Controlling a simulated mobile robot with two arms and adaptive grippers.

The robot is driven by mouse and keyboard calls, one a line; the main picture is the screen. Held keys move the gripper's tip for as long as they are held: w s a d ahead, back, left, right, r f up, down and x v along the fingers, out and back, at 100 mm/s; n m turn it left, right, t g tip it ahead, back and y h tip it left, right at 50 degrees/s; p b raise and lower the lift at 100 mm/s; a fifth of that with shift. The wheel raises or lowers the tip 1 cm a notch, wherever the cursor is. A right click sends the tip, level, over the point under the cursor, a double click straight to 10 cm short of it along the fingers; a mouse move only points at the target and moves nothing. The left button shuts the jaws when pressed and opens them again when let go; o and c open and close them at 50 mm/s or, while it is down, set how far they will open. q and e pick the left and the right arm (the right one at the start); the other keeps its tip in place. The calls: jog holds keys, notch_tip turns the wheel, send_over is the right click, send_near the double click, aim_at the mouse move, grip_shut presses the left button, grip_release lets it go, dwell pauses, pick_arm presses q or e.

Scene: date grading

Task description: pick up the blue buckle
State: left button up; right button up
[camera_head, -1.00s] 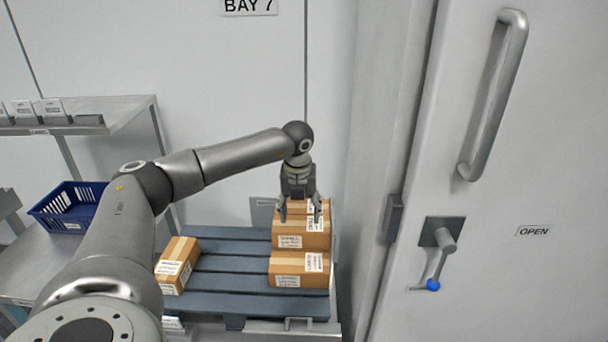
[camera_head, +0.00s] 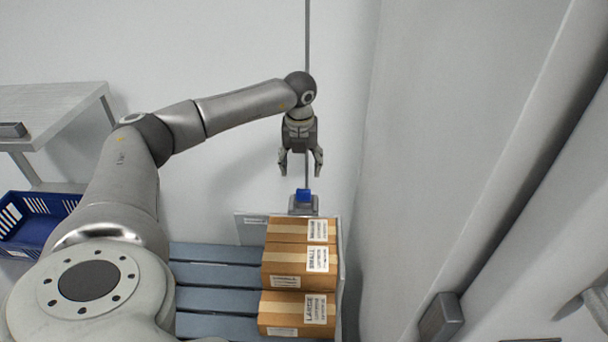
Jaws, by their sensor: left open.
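A small blue block, which I take to be the blue buckle (camera_head: 304,195), sits on a grey mount (camera_head: 303,208) against the wall, just behind the stacked cartons. My left gripper (camera_head: 301,170) points down with its fingers spread, empty. In the picture it is just above the blue piece, with a small gap between them; the exact depth is hard to tell. My right gripper is not in view.
Several labelled cartons (camera_head: 285,275) stand on a blue-grey pallet (camera_head: 215,299) in front of the grey mount. A blue crate (camera_head: 62,203) and a metal shelf (camera_head: 60,100) are at the left. A large door structure fills the right.

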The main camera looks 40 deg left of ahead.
pick_arm(q)
jog(key=b, duration=0.4)
send_over(304, 190)
jog(key=f, duration=0.5)
jog(key=shift+s+a, duration=0.15)
jog(key=shift+s, duration=0.25)
jog(key=shift+f, duration=0.4)
jog(key=f+b, duration=0.4)
jog(key=shift+w, duration=0.4)
jog(key=shift+f+b, duration=0.3)
jog(key=c, duration=1.1)
jog(key=shift+c, duration=0.2)
